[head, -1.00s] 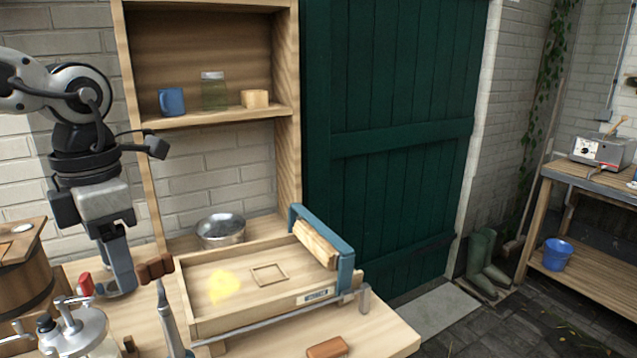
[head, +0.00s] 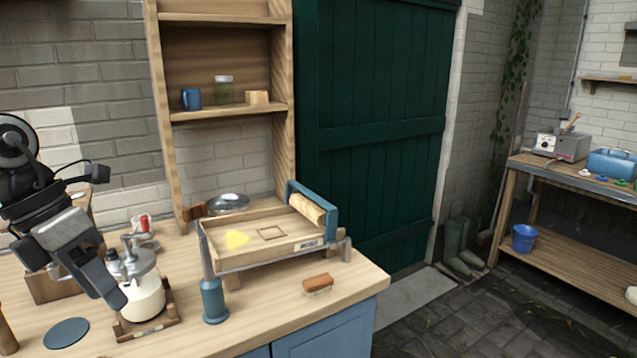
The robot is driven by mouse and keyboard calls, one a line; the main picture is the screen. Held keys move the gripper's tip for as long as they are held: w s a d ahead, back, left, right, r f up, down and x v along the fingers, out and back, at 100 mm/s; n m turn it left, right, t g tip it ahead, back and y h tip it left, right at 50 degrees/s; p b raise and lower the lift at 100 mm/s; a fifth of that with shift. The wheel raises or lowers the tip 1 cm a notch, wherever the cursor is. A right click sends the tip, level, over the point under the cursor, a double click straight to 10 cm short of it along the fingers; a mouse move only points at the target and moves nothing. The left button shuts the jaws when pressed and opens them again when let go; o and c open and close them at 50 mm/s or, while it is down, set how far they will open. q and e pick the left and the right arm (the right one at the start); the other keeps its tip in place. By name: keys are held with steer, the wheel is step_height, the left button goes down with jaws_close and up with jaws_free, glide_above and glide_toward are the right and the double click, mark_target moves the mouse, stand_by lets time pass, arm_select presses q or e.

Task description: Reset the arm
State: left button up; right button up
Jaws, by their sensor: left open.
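My left gripper (head: 114,297) comes in from the left on its grey and black arm and points down and to the right. It is open, and I see nothing between its fingers. In the picture its tips overlap the left edge of a white pot (head: 149,298) with a metal lid and crank, on a small wooden stand (head: 150,328). I cannot tell whether they touch. The gripper partly hides a wooden container behind it. My right gripper is not in view.
A wooden tray (head: 225,262) with a yellow lump and blue-framed roller stands right of the pot, by a blue-handled tool (head: 213,300). A brush (head: 318,284) lies near the front edge. A dark disc (head: 66,333) lies front left. The shelf (head: 230,111) stands behind.

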arm_select(q)
steer(key=s+a+f+n+t+h, duration=0.25)
steer(key=f+n+t, duration=0.35)
steer(key=f+n, duration=0.5)
steer(key=s+a+f+n+t+h, duration=0.1)
steer(key=a+f+n+t, duration=0.2)
steer(key=f+n+t, duration=0.55)
steer(key=s+d+f+n+g+y, duration=0.1)
steer(key=s+d+f+n+y, duration=0.15)
steer(key=f+n, duration=0.4)
steer(key=s+d+f+n+g+y, duration=0.1)
steer(key=s+d+f+n+y, duration=0.15)
steer(key=f+n, duration=0.4)
steer(key=s+d+f+n+g, duration=0.1)
steer(key=s+d+f+n, duration=0.1)
steer(key=d, duration=0.4)
steer(key=s+d+f+n+g, duration=0.2)
steer(key=s+d+f+n, duration=0.1)
steer(key=d+n, duration=0.2)
steer(key=shift+s+d, duration=0.4)
steer(key=shift+d, duration=0.5)
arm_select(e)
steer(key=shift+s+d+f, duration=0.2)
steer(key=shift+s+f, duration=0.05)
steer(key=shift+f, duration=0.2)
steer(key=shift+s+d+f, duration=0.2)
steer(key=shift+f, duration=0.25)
